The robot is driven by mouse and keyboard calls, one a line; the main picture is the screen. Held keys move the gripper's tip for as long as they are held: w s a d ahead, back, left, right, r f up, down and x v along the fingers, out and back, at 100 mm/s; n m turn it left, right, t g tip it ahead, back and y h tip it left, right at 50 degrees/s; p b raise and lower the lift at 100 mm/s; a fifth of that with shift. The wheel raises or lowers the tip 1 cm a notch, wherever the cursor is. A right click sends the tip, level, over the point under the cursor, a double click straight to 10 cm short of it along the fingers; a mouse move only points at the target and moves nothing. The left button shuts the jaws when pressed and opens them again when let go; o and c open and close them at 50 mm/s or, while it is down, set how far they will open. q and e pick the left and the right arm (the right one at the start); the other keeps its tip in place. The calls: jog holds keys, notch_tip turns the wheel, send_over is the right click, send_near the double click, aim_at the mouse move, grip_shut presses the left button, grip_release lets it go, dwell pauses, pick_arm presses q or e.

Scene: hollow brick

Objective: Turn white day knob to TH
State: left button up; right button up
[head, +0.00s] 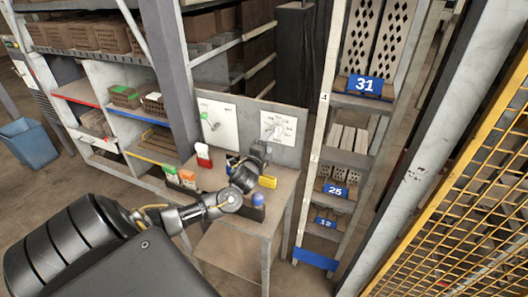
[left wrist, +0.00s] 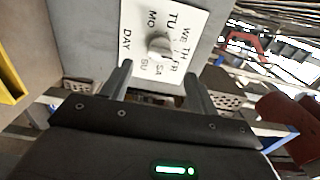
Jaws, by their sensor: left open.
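The white day knob (left wrist: 160,45) sits on a white dial plate (left wrist: 135,55) with day labels MO to SU around it, TH among them. I cannot tell which label the knob points at. In the head view the dial plate (head: 287,127) is on the grey back panel above a small table. My left gripper (head: 262,152) is just in front of and below the plate. In the left wrist view the left gripper's two fingers (left wrist: 158,82) are apart and empty, with the knob beyond their tips; they look clear of it. My right gripper is in neither view.
The table (head: 283,190) below holds a red-and-white bottle (head: 203,156), small orange and green boxes, and a blue-topped item (head: 257,199). A brick rack (head: 310,165) stands right; a yellow mesh fence (head: 470,190) is beyond.

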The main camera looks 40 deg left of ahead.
pick_arm(q)
jog(key=v, duration=0.3)
jog(key=shift+s+d, duration=0.1)
jog(key=shift+s, duration=0.2)
dwell(0.3)
